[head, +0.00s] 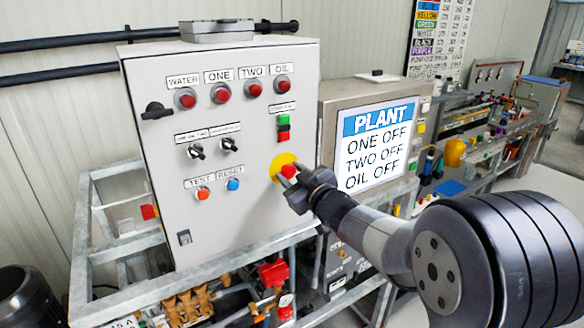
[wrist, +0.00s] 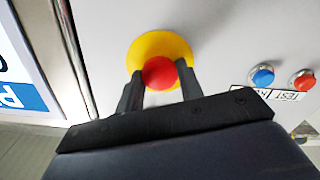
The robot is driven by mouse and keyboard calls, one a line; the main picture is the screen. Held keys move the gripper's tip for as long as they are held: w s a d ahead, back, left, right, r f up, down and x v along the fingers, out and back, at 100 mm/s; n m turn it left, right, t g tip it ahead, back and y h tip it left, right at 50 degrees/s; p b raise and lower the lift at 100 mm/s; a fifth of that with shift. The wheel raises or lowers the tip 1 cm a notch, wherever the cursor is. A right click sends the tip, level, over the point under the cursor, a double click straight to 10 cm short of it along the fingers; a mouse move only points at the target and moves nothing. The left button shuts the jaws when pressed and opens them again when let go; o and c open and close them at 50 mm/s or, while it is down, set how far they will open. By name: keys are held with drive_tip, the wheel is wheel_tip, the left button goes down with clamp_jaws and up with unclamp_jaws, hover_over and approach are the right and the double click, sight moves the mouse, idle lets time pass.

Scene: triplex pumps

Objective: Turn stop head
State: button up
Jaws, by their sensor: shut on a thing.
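The stop head is a red mushroom button (wrist: 159,72) on a round yellow backing plate (head: 279,163), low on the right side of the grey control panel (head: 240,130). In the head view the red head (head: 289,170) is partly hidden by my gripper (head: 287,178), which reaches in from the lower right. In the wrist view my gripper (wrist: 160,82) has one finger on each side of the red head, shut on it. The fingertips lie over the lower part of the yellow plate.
Red TEST (head: 202,193) and blue RESET (head: 233,184) buttons sit left of the stop head. A green and red switch (head: 283,127) is above it. A PLANT screen (head: 379,145) stands close on the right, reading ONE OFF, TWO OFF, OIL OFF. Metal frame rails (head: 190,281) run below.

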drive_tip(key=shift+m, duration=0.4)
drive_tip(key=o, duration=1)
drive_tip(key=b+v, duration=0.2)
drive_tip(key=v, duration=0.8)
drive_tip(key=shift+s+d, duration=0.25)
drive_tip(key=shift+s, duration=0.05)
